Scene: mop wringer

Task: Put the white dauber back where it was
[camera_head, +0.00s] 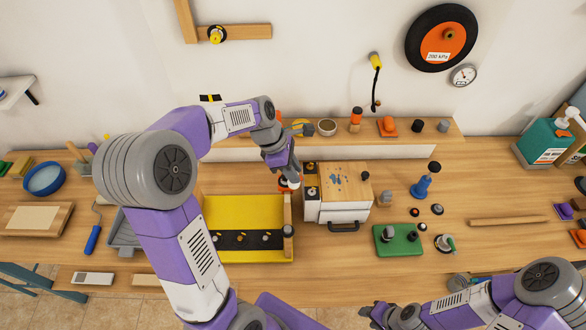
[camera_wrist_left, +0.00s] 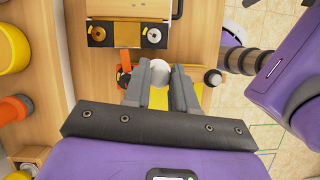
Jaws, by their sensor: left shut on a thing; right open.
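My left gripper (camera_head: 290,176) is shut on the white dauber (camera_wrist_left: 161,73), close to the left side of the white box with the wooden top (camera_head: 343,180). In the left wrist view the dauber's white rounded part shows between the fingertips (camera_wrist_left: 160,84); the fingers hide much of the rest. An orange piece (camera_wrist_left: 124,76) lies just beside the fingers, and it shows below the gripper in the head view (camera_head: 283,187). I cannot tell whether the dauber touches it. My right gripper (camera_head: 378,314) is open and empty at the bottom edge of the head view.
A yellow and black tray (camera_head: 240,213) lies left of the box. A raised shelf (camera_head: 350,140) with small pots and knobs runs behind. A green plate (camera_head: 398,240) and a blue bottle-shaped tool (camera_head: 422,187) are right of the box.

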